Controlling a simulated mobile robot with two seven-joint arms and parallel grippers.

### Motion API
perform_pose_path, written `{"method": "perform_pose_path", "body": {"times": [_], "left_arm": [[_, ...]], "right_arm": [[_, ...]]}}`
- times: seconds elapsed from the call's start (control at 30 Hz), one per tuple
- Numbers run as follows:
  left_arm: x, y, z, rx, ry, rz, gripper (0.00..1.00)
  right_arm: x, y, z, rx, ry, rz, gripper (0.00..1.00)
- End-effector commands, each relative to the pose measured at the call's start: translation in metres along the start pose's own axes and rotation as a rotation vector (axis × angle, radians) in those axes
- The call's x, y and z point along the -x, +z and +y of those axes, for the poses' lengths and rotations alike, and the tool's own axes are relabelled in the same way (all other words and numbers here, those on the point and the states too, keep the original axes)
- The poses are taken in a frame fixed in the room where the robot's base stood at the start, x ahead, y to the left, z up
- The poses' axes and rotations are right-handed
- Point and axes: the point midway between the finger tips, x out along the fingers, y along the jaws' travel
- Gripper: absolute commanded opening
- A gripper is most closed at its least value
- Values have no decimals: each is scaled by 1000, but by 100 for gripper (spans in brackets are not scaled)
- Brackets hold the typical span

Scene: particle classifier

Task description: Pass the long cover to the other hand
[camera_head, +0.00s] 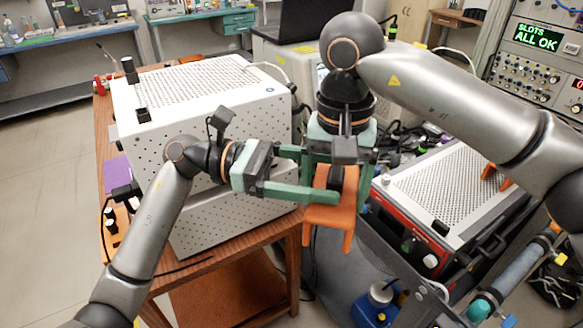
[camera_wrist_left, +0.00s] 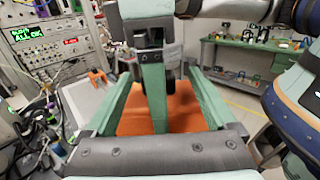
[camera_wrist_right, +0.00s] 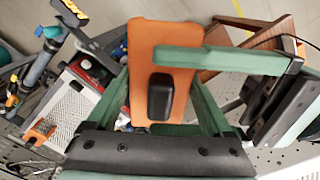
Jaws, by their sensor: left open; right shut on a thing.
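The long cover is an orange plate (camera_head: 328,214) with a black grip block on its face. My right gripper (camera_head: 338,178) comes down from above and is shut on the cover across its width. The cover also shows in the right wrist view (camera_wrist_right: 158,40), with its black block between my right fingers. My left gripper (camera_head: 322,174) is open and reaches in from the left, one finger on each side of the cover. In the left wrist view the cover (camera_wrist_left: 180,112) lies between the open left fingers. Whether they touch it is unclear.
A white perforated box (camera_head: 205,85) stands on a wooden table (camera_head: 285,232) at left. A red-fronted machine with a perforated top (camera_head: 445,185) stands at right, with another orange part (camera_head: 494,174) on it. A lit panel reads "SLOTS ALL OK" (camera_head: 537,38).

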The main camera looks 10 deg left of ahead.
Motion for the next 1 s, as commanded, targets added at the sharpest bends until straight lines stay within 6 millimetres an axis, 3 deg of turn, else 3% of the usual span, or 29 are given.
{"method": "perform_pose_path", "body": {"times": [0.43,1.0], "left_arm": [[-10,0,0,-1,0,-1,89],[-10,0,-1,0,-4,0,25]], "right_arm": [[0,0,0,0,-1,1,20],[0,-1,0,-3,0,2,20]]}}
